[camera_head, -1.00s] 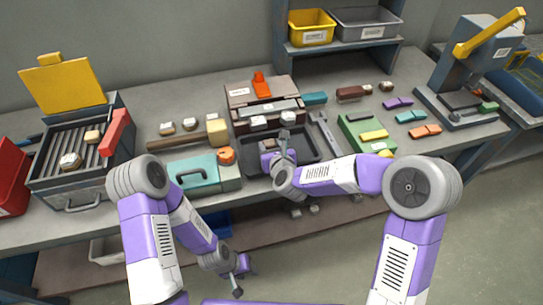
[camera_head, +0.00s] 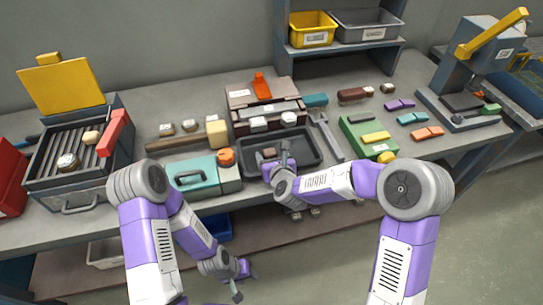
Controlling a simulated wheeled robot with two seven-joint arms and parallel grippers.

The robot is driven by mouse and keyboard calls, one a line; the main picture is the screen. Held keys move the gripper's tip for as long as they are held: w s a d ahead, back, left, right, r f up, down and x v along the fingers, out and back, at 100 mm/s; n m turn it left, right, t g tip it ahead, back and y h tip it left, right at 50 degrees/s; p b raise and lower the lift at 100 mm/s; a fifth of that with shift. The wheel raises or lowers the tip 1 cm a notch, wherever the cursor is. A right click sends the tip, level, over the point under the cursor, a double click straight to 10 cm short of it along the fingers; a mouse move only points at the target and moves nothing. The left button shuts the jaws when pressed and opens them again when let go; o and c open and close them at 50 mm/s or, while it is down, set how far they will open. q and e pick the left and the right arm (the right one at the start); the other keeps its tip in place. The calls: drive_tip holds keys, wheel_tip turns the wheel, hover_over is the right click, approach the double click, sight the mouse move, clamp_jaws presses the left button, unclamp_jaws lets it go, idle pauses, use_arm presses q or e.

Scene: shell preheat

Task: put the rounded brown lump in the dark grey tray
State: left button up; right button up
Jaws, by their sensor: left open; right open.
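The dark grey tray (camera_head: 306,152) lies at the front middle of the bench. A small brown lump (camera_head: 269,153) shows inside the tray's left part; it is too small to make out its exact shape. My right gripper (camera_head: 274,157) is open over the tray's left part, with its fingers around or just beside the lump. I cannot tell whether they touch it, and the gripper hides part of the tray. My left gripper (camera_head: 241,280) is open and empty, low in front of the bench.
A teal case (camera_head: 193,174) with an orange knob stands left of the tray. A brown machine (camera_head: 266,117) holding pale-topped lumps stands behind it. A grill-like box (camera_head: 80,205) stands far left.

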drive_tip(key=shift+r, duration=0.1)
drive_tip(key=shift+s+d+r+p, duration=0.1)
drive_tip(key=shift+s+r+p, duration=0.05)
drive_tip(key=shift+p, duration=0.15)
drive_tip(key=p+v, duration=0.1)
drive_tip(key=v, duration=1)
drive_tip(key=shift+s+p, duration=0.25)
drive_tip(key=shift+p, duration=0.05)
drive_tip(key=shift+d+r, duration=0.1)
